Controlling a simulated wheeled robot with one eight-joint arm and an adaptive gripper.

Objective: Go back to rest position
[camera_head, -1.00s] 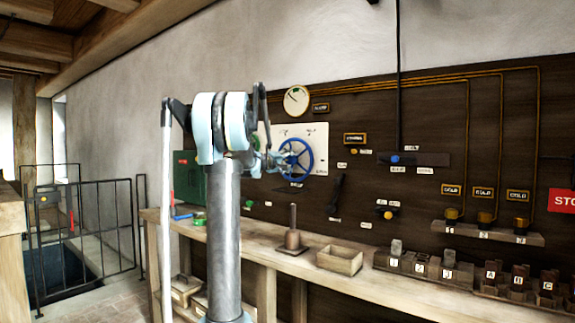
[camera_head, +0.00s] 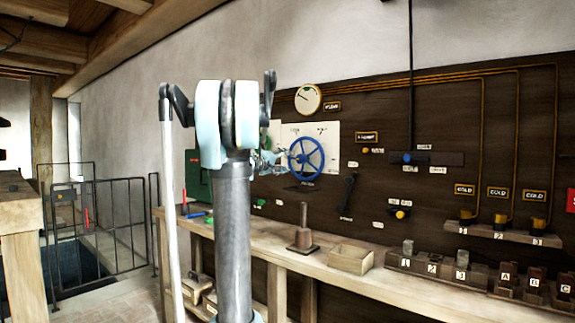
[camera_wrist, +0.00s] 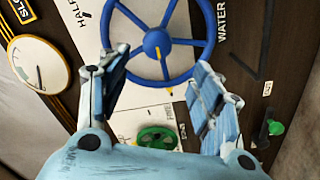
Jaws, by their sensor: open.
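My gripper (camera_wrist: 160,72) is open in the wrist view, with a finger on each side and nothing between them. The blue handwheel (camera_wrist: 157,42) lies beyond the fingertips, with "WATER" lettered to its right. In the head view my gripper (camera_head: 268,158) is partly hidden behind my arm, just left of the blue handwheel (camera_head: 306,158). I cannot tell the exact gap between fingers and wheel. A green round knob (camera_wrist: 157,138) shows low between the fingers in the wrist view.
A dark wall panel (camera_head: 345,120) carries a dial gauge (camera_head: 308,98) and labelled controls. Below it a wooden bench (camera_head: 330,273) holds a small open box (camera_head: 351,260), a wooden post on a base (camera_head: 303,232) and several labelled blocks. A metal railing (camera_head: 125,225) stands at left around a floor opening.

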